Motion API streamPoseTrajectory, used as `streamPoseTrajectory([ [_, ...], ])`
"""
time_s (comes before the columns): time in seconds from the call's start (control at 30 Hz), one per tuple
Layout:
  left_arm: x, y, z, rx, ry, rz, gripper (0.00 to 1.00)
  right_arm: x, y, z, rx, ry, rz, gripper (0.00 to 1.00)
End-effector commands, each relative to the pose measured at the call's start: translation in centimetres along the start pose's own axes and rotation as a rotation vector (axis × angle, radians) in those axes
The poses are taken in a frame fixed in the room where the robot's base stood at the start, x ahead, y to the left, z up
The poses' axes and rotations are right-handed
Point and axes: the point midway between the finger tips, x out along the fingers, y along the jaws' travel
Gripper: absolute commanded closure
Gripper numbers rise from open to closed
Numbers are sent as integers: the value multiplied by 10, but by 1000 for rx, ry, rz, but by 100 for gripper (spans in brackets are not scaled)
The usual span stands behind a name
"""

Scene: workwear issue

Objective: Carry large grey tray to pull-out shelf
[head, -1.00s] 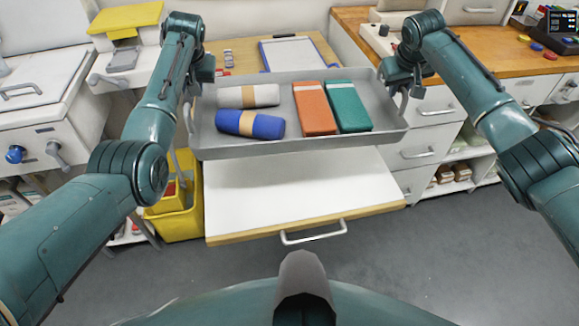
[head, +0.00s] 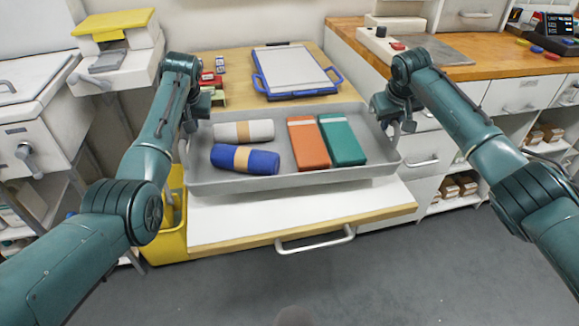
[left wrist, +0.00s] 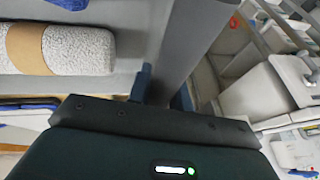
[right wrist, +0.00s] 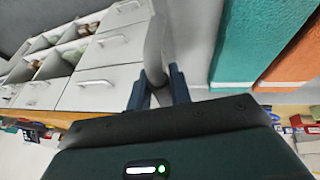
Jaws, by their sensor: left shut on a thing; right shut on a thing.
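The large grey tray (head: 290,181) is held level between my two grippers, over the back part of the pull-out shelf (head: 230,226). It carries a white roll (head: 228,132), a blue roll (head: 232,158), an orange pack (head: 308,145) and a teal pack (head: 342,142). My left gripper (head: 188,128) is shut on the tray's left handle; the tray wall and white roll (left wrist: 80,50) show in the left wrist view. My right gripper (right wrist: 158,88) is shut on the tray's right handle (right wrist: 155,40). Whether the tray's underside touches the shelf is hidden.
The shelf's front handle (head: 315,241) sticks out toward me. A blue-edged clipboard-like tray (head: 295,72) and small red items lie on the wooden top behind. A yellow bin (head: 168,240) stands left of the shelf. Drawers (head: 420,155) are at right.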

Motion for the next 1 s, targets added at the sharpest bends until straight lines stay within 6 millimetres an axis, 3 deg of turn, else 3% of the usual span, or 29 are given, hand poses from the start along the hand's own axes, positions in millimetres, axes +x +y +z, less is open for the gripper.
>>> streamPoseTrajectory([
  [0.37,4,0,1,-1,4,-2,100,4,0,1,1,3,2,100],
  [1.0,37,7,15,-1,4,-2,100,38,-7,15,1,2,2,100],
])
